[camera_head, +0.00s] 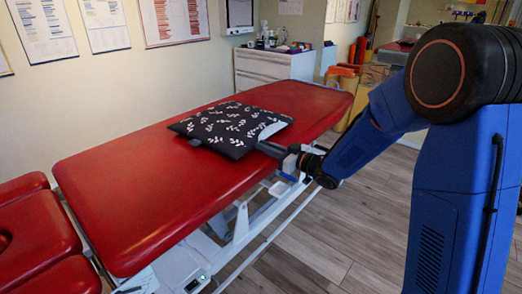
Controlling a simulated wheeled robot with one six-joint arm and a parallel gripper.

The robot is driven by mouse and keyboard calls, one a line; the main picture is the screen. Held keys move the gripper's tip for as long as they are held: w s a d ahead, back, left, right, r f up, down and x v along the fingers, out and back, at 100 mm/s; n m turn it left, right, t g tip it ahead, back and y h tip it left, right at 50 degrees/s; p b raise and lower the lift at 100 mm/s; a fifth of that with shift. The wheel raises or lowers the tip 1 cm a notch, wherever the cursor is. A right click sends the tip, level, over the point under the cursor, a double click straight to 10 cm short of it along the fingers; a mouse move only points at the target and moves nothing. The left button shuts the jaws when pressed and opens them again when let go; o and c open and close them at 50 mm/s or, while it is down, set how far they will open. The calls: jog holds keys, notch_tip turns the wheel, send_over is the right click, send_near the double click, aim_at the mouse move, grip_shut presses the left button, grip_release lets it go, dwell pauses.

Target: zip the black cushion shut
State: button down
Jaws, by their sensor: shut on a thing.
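The black cushion (225,124) lies flat on the red treatment table, with a pattern of white leaf sprigs on its top. A plain pale patch shows near its right corner; I cannot tell whether this is the inside at an open zip. A small dark tab sticks out at its front left edge. My gripper (268,149) reaches in from the right and is shut at the cushion's front right edge, low over the table's near side. What it pinches is too small to make out, most likely the zip's pull. The zip's teeth cannot be seen.
The red treatment table (140,190) is bare left of the cushion and at its far right end. Its white frame (240,225) stands below. A white cabinet (270,72) with small items stands behind, against the wall. Wooden floor (345,235) is clear in front.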

aim_at(294, 134)
jog(key=w+d, duration=0.4)
jog(key=w, duration=0.1)
jog(key=w+d, duration=0.4)
jog(key=w, duration=0.2)
jog(key=w+d, duration=0.3)
jog(key=w, duration=0.2)
jog(key=shift+w+d, duration=0.4)
jog(key=c, duration=1.8)
grip_release()
jog(key=v, duration=1.7)
jog(key=shift+s+d, duration=0.1)
jog(key=shift+d, duration=0.05)
